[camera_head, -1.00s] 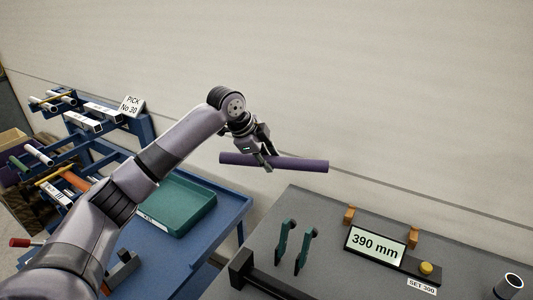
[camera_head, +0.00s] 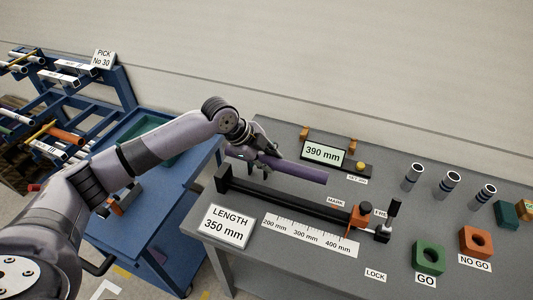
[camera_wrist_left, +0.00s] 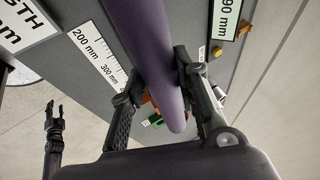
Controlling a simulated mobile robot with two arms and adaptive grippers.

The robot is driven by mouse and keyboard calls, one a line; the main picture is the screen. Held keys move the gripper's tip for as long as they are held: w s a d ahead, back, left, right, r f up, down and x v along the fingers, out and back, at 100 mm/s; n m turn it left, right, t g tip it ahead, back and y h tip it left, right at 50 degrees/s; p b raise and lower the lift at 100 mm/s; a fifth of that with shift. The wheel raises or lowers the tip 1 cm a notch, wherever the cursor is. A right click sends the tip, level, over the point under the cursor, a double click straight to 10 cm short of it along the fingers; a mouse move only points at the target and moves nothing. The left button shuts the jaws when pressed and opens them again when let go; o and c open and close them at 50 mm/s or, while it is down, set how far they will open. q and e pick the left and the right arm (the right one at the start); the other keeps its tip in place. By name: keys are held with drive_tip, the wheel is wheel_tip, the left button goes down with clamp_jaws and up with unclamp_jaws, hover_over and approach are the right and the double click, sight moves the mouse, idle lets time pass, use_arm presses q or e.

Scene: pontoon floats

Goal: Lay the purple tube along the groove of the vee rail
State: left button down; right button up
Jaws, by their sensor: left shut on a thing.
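The purple tube (camera_head: 305,174) is held in the air above the grey bench, on the far side of the vee rail, its length close to the rail's direction. The black vee rail (camera_head: 290,203) lies on the bench with an end block at its left; I cannot make out the groove clearly. My left gripper (camera_head: 266,158) is shut on the tube, nearer its left end. In the left wrist view the purple tube (camera_wrist_left: 150,50) passes between the gripper's two fingers (camera_wrist_left: 158,75). A black gripper (camera_wrist_left: 53,125), apparently my right one, shows there at the left, too small to read.
A scale strip (camera_head: 308,235) and a length sign (camera_head: 225,226) lie in front of the rail. An orange and black stop (camera_head: 360,218) stands at its right end. A 390 mm display (camera_head: 323,152) is behind. Upright tubes (camera_head: 449,182) and green and orange gauges (camera_head: 428,257) stand at right.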

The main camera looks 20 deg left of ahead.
use_arm(q)
drive_tip(key=shift+w, duration=0.2)
drive_tip(key=shift+s+r+p, duration=0.1)
drive_tip(key=shift+s+p, duration=0.05)
drive_tip(key=shift+p, duration=0.25)
drive_tip(key=shift+f+b, duration=0.5)
drive_tip(key=shift+f, duration=0.35)
wheel_tip(320, 180, down, 3)
drive_tip(key=shift+r+b, duration=0.2)
drive_tip(key=shift+b, duration=0.45)
drive_tip(key=shift+f+b, duration=1.3)
drive_tip(key=shift+f, duration=1.15)
use_arm(e)
drive_tip(key=f, duration=0.4)
drive_tip(key=shift+s+a+f, duration=0.1)
drive_tip(key=shift+s+a, duration=0.1)
drive_tip(key=shift+s, duration=0.1)
drive_tip(key=shift+a+r, duration=0.15)
drive_tip(key=shift+r, duration=0.1)
use_arm(q)
drive_tip(key=shift+r+p, duration=0.1)
drive_tip(key=shift+p, duration=0.45)
use_arm(e)
drive_tip(key=shift+r, duration=0.3)
